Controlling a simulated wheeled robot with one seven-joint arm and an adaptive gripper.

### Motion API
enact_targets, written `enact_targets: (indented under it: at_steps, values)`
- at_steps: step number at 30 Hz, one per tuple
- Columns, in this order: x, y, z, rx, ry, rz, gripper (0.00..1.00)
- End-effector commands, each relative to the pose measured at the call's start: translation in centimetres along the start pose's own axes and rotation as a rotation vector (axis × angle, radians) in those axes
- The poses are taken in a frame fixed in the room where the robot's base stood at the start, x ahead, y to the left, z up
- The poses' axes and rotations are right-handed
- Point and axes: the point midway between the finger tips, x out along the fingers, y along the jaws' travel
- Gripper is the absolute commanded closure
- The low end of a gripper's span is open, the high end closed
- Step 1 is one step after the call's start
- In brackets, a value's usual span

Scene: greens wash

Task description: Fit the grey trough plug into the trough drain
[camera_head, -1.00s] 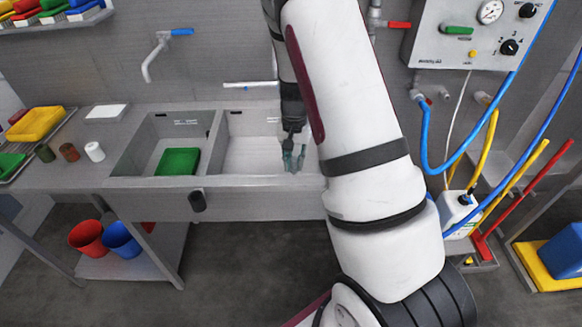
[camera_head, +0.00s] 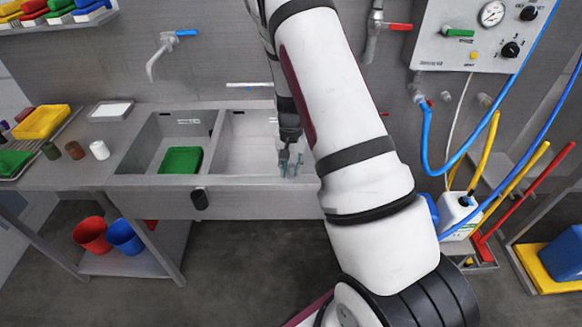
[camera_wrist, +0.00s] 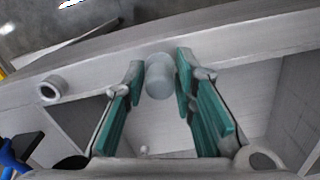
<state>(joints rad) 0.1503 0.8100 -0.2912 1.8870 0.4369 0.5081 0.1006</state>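The grey trough plug (camera_wrist: 158,76) is a short light grey cylinder between my fingertips in the wrist view. My gripper (camera_wrist: 160,72) has teal finger pads, which appear to touch it on both sides. In the head view my gripper (camera_head: 289,165) points down into the right basin of the grey trough (camera_head: 250,201), near that basin's right end. The plug cannot be made out clearly there. The drain cannot be identified: my arm and the front wall hide part of the basin floor.
Several small cylinders, including a white one (camera_head: 99,150), stand on the left counter. The trough's front wall rises close to my gripper. Hoses (camera_head: 425,140) hang at the right.

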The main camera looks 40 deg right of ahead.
Motion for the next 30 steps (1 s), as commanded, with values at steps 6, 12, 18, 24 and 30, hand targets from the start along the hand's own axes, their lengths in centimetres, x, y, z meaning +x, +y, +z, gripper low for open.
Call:
enact_targets:
  at_steps: [6,12,18,24,30]
  values:
    - [-0.1,0.0,0.0,0.000,0.000,0.000,0.62]
    - [-0.5,0.0,0.0,0.000,0.001,-0.001,0.62]
    - [-3.2,-0.1,-0.1,-0.001,0.004,-0.002,0.62]
    - [-7.3,-0.2,-0.1,-0.001,0.005,-0.004,0.62]
    - [-10.7,-0.1,-0.1,-0.002,0.003,-0.002,0.62]
